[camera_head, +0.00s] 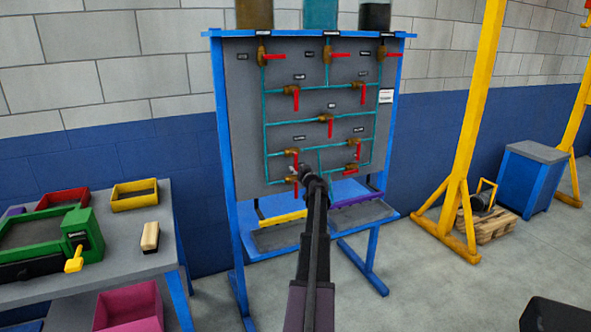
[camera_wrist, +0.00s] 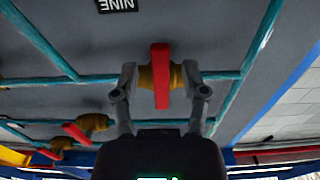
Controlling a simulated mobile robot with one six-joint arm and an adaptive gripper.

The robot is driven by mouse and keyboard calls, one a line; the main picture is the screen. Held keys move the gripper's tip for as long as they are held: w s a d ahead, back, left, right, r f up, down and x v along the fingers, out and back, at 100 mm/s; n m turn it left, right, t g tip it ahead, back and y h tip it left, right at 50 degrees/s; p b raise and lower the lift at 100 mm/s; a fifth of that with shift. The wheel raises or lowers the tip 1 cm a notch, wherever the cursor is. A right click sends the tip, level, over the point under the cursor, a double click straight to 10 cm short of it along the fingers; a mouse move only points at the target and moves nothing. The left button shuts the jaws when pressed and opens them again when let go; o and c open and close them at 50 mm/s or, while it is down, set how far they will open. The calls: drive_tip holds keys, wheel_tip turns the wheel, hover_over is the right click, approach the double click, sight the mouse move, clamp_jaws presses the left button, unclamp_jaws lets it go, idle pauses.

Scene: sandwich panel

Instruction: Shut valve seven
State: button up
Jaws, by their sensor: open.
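The upright grey panel (camera_head: 245,100) carries teal pipes and several brass valves with red handles. In the wrist view, a brass valve (camera_wrist: 176,76) with a red handle (camera_wrist: 160,70) sits between the fingers of my gripper (camera_wrist: 161,94). The handle lies across the pipe line, and the fingers stand apart on either side of it. A label reading NINE (camera_wrist: 117,5) is near the top edge. I cannot read a label seven. In the head view, my gripper (camera_head: 296,174) is at the panel's lower left valves, partly hiding one.
Two more valves (camera_wrist: 92,122) (camera_wrist: 61,146) show at lower left in the wrist view. A shelf (camera_head: 275,240) with yellow and purple strips is below the panel. A side table (camera_head: 130,230) with bins stands left; a yellow frame (camera_head: 470,120) stands right.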

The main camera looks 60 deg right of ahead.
drive_tip(key=v, duration=1)
drive_tip(key=shift+a, duration=0.2)
idle(0.4)
drive_tip(key=w+a+f+n+y, duration=0.2)
drive_tip(key=w+a+f+y, duration=0.15)
drive_tip(key=w+a, duration=0.6)
drive_tip(key=w+a+f+n+g+y, duration=0.15)
drive_tip(key=w+a+y, duration=0.3)
drive_tip(key=a, duration=0.95)
drive_tip(key=w+a+f+n+y, duration=0.2)
drive_tip(key=w+a+f+y, duration=0.1)
drive_tip(key=w+a, duration=0.65)
drive_tip(key=a+f+n+g+y, duration=0.1)
drive_tip(key=a+f+g+y, duration=0.2)
drive_tip(key=a, duration=1.2)
drive_tip(key=s+a+f+n+g, duration=0.1)
drive_tip(key=s+a+f+g, duration=0.15)
drive_tip(key=a, duration=0.65)
drive_tip(key=s+a+f+g, duration=0.1)
drive_tip(key=a+f+g, duration=0.15)
drive_tip(key=a, duration=0.75)
drive_tip(key=s+a+f+g+h, duration=0.3)
drive_tip(key=s+a+g, duration=0.2)
drive_tip(key=s+a, duration=0.75)
wheel_tip(320, 180, up, 15)
drive_tip(key=w+p, duration=0.1)
drive_tip(key=p, duration=1.3)
drive_tip(key=shift+w+a+f, duration=0.2)
drive_tip(key=shift+w+a, duration=0.15)
drive_tip(key=shift+w, duration=0.05)
